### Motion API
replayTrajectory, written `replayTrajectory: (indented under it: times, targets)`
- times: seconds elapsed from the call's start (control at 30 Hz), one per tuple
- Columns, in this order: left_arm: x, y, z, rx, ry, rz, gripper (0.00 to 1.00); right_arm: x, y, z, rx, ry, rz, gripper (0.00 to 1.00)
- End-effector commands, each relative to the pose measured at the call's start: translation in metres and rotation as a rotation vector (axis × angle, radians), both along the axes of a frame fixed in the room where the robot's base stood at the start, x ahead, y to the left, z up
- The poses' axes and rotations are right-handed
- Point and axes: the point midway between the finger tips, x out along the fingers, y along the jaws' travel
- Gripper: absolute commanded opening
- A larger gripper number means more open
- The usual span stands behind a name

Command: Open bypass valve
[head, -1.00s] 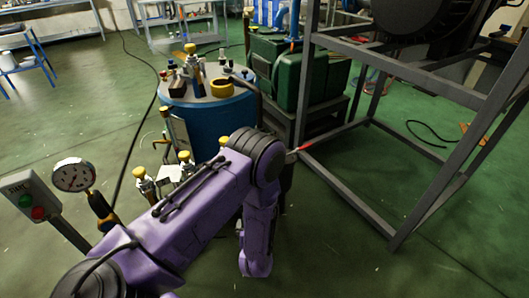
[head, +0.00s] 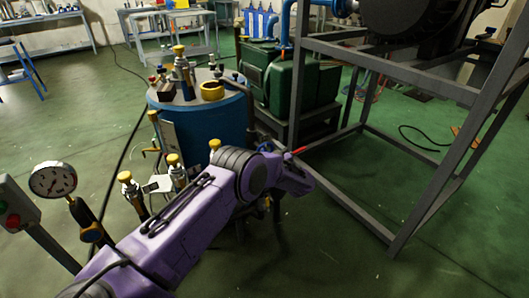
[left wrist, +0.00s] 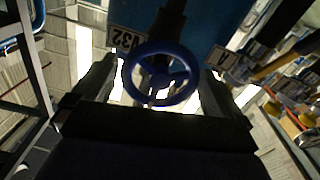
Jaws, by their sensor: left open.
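A blue handwheel valve (left wrist: 160,75) with spokes shows in the left wrist view. It lies between the two dark fingers of my left gripper (left wrist: 158,72), which is open. One finger is on each side of the wheel; I cannot tell whether either touches it. A tag with upside-down marking (left wrist: 121,39) is beside the wheel. In the head view my purple left arm reaches right past the blue tank, and its gripper is hidden from clear sight. I cannot read a name that marks this wheel as the bypass valve. My right gripper is not in view.
A blue tank (head: 205,128) with fittings on its lid stands behind my arm. Yellow-topped valves (head: 129,185) and a pressure gauge (head: 53,180) are at the left. A grey metal frame (head: 385,130) stands at the right, beside green pump units (head: 300,85). Green floor is open in front.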

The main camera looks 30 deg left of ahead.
Motion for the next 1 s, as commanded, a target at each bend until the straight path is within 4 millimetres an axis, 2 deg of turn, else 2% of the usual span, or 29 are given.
replayTrajectory:
  times: [0.3,0.43,0.77,1.0]
  targets:
    - [0.002,0.005,0.000,0.001,0.001,-0.001,1.00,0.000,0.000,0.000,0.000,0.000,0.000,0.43]
    - [0.002,0.005,0.000,0.001,0.001,-0.001,0.58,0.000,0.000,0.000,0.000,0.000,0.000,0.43]
    - [0.002,0.005,-0.001,-0.011,-0.028,-0.002,0.57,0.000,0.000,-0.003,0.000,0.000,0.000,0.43]
    - [0.002,0.005,-0.003,-0.060,-0.145,-0.002,0.57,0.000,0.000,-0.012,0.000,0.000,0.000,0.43]
